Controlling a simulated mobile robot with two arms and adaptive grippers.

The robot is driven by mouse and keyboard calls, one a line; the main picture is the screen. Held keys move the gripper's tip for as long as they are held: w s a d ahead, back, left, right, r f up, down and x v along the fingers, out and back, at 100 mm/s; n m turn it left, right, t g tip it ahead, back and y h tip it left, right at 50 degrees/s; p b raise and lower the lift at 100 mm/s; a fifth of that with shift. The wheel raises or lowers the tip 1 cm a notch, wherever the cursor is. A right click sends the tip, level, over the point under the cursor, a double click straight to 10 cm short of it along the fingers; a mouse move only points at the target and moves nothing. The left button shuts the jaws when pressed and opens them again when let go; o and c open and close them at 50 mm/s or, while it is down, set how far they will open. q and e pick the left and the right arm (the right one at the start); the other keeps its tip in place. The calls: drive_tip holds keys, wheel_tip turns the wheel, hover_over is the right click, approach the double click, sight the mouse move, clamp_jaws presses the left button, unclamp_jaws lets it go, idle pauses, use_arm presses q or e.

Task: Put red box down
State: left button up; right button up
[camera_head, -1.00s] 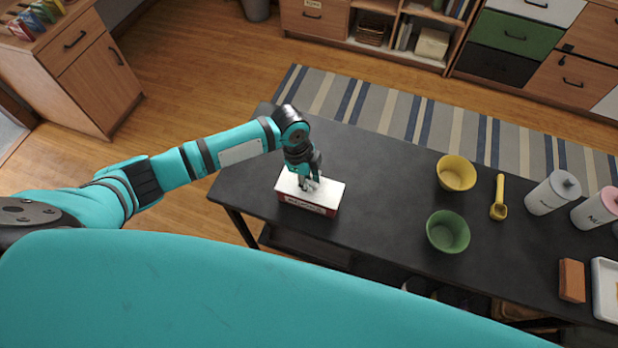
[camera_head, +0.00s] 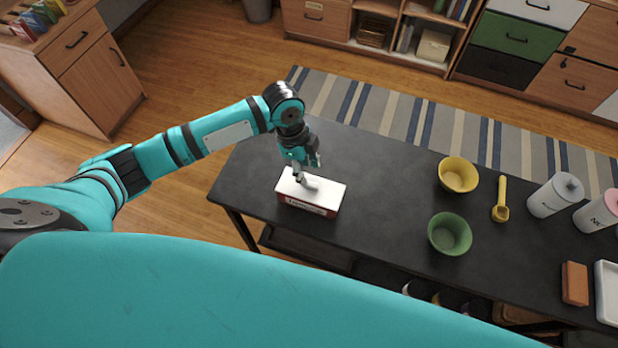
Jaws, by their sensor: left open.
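The red box (camera_head: 322,196) has a white top and red sides with lettering on the front. It rests on the left end of the black table (camera_head: 375,188). My left gripper (camera_head: 303,176) is open, just above the left part of the box top, pointing down. Whether a fingertip touches the box is hard to tell. My right gripper is not in view.
A yellow bowl (camera_head: 458,175), a green bowl (camera_head: 449,234) and a yellow scoop (camera_head: 501,200) stand right of the box. White canisters (camera_head: 556,195), a brown block (camera_head: 575,284) and a white tray (camera_head: 607,290) are further right. The tabletop between box and bowls is clear.

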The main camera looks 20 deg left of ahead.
use_arm(q)
wheel_tip(320, 180, up, 6)
drive_tip(key=a, duration=0.1)
drive_tip(key=shift+b, duration=0.3)
idle(0.3)
drive_tip(key=s+d+f+n+t+h, duration=0.2)
drive_tip(key=s+d+f+n, duration=0.2)
drive_tip(key=s+d+n, duration=0.45)
drive_tip(key=s+a+n+t+y, duration=0.1)
drive_tip(key=s+a+n+y, duration=0.3)
drive_tip(key=s+a+n, duration=0.65)
drive_tip(key=s+a+f+m+b, duration=0.1)
drive_tip(key=a+f, duration=0.1)
drive_tip(key=f, duration=1.3)
drive_tip(key=s+a+f+m+b, duration=0.1)
drive_tip(key=f+m, duration=0.1)
drive_tip(key=f, duration=1.2)
drive_tip(key=s+a+f+g+b, duration=0.1)
drive_tip(key=s+a+f, duration=0.1)
drive_tip(key=s+f, duration=1.3)
drive_tip(key=shift+s+a+f+g+b, duration=0.3)
drive_tip(key=shift+a+f+g+b, duration=0.1)
drive_tip(key=shift+f, duration=0.55)
